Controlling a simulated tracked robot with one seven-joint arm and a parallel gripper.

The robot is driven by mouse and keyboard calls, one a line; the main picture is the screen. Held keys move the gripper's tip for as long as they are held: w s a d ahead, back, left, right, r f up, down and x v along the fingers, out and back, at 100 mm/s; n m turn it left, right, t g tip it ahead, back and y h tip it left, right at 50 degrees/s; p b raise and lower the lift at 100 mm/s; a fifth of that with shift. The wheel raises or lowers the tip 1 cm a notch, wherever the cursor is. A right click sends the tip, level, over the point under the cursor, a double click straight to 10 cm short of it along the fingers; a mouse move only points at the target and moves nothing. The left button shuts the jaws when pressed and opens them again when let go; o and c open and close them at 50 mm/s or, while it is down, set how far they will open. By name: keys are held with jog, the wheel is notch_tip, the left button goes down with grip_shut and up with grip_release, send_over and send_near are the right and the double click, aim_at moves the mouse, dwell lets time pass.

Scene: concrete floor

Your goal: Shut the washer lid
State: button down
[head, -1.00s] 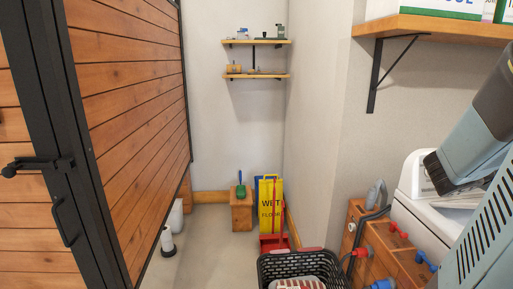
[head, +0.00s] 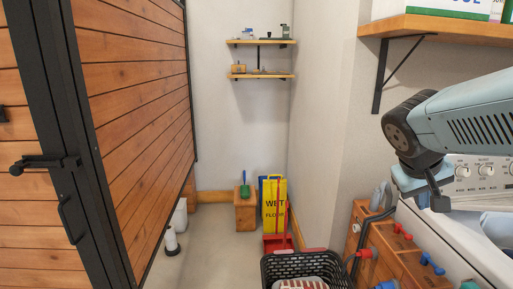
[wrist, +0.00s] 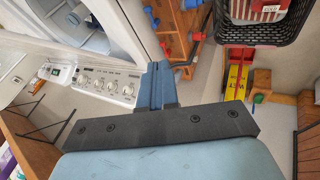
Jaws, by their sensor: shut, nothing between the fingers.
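The white washer (head: 440,238) stands at the right edge in the head view, with its control panel (head: 480,174) upright at the back. The washer's control panel also shows in the wrist view (wrist: 100,86). A bluish opening (wrist: 88,38) shows in its top there, beside pale panels at the upper left. I cannot clearly tell the lid's edges or angle. My gripper (head: 438,200) hangs above the washer's left side, left of the panel. In the wrist view my gripper (wrist: 158,65) is shut and empty, to the panel's right.
A wooden cabinet (head: 385,250) with red and blue taps stands left of the washer. A black basket (head: 300,262) is at the bottom middle. A wooden shelf (head: 440,28) overhangs the washer. A yellow wet-floor sign (head: 274,205) stands at the back; floor left of it is mostly clear.

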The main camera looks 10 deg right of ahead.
jog(key=a+r+n+t+y, duration=0.1)
jog(key=a+y, duration=0.5)
jog(key=a, duration=0.9)
jog(key=shift+w+a+r+n+t, duration=0.2)
jog(key=shift+r+n+t, duration=0.1)
jog(key=shift+r+t, duration=0.5)
jog(key=shift+f, duration=0.1)
